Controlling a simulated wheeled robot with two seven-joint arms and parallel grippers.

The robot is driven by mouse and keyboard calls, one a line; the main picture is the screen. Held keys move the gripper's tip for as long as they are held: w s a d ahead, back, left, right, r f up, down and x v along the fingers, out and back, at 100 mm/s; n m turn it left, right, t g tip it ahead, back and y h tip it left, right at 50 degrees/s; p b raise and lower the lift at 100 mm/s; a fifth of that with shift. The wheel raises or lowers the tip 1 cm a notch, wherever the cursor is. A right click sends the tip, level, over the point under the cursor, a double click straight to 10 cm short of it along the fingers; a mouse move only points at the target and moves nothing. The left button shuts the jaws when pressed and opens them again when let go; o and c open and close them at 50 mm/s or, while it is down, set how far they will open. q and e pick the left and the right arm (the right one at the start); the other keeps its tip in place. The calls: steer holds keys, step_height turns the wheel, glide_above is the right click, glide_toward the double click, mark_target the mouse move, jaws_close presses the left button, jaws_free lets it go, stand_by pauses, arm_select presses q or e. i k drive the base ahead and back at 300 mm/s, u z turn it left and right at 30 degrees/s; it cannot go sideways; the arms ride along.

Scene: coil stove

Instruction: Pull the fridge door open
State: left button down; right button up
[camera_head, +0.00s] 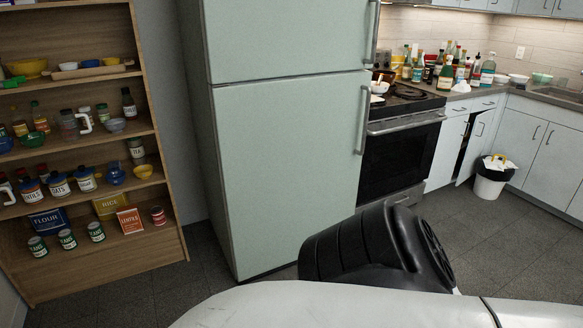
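The fridge (280,165) is pale green and stands upright left of the stove. It has an upper door (285,38) and a taller lower door (285,175), and both look shut. The lower door's long vertical handle (363,120) runs along its right edge. The upper door's handle (373,32) is also on the right edge, cut off at the top. A black part of mine covers the floor in front of the fridge's lower right corner. Neither gripper shows in this view.
An open wooden shelf (165,190) with jars, cans and bowls stands left of the fridge. A stove (400,150) stands right of it, bottles on the counter beyond. A cabinet door (475,145) stands ajar behind a bin (491,183). Floor (490,240) at right is clear.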

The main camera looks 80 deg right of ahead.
mark_target(290, 149)
steer(key=z, duration=2.5)
steer(key=i, duration=1.05)
steer(key=z, duration=0.05)
